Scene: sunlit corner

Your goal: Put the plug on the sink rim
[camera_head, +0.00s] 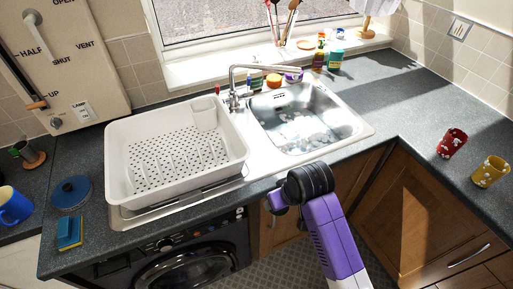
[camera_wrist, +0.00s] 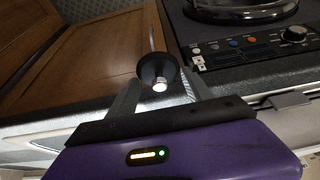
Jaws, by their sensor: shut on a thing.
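The plug (camera_wrist: 157,72) is a small dark round piece with a shiny metal middle, held between the fingertips of my gripper (camera_wrist: 160,88) in the wrist view. In the head view my gripper (camera_head: 275,203) is in front of the worktop's front edge, below and in front of the sink; the plug cannot be made out there. The sink (camera_head: 304,118) is a steel basin with a pale bright rim (camera_head: 366,127) around it. The rim is clear on its right and front sides. My gripper is apart from the rim.
A white dish rack (camera_head: 120,160) stands on the drainer left of the basin. A tall tap (camera_head: 234,80) rises behind the sink. Bottles (camera_head: 335,60) stand at the back. Red (camera_head: 452,142) and yellow (camera_head: 490,171) mugs stand at right. The worktop right of the sink is largely free.

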